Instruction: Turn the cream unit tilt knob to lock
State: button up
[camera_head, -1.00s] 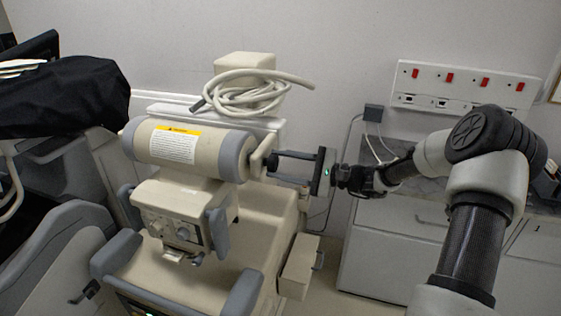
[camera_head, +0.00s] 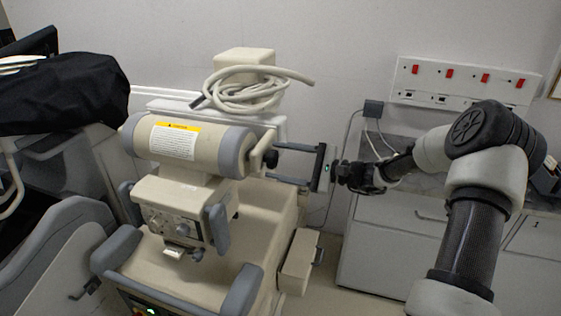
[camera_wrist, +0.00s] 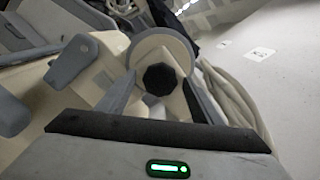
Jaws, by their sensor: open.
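The cream unit (camera_head: 185,220) stands left of centre in the head view, with a cream cylinder (camera_head: 200,165) across its top. The dark tilt knob (camera_head: 271,158) sits on a cream bracket at the cylinder's right end. In the wrist view the black, many-sided knob (camera_wrist: 160,78) faces me in front of the round end cap. My gripper (camera_head: 273,163) is open and reaches in from the right, its fingers on either side of the knob. The wrist view also shows the knob between my open fingers (camera_wrist: 160,90), with a gap on each side. I cannot make out any lock marking.
A wall panel with red switches (camera_head: 465,85) and a grey cabinet (camera_head: 385,240) stand at right. A black cover (camera_head: 65,95) drapes equipment at left.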

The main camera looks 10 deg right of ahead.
jog(key=b+v, duration=0.1)
jog(key=v, duration=1.6)
jog(key=shift+d, duration=0.2)
jog(key=shift+s, duration=0.1)
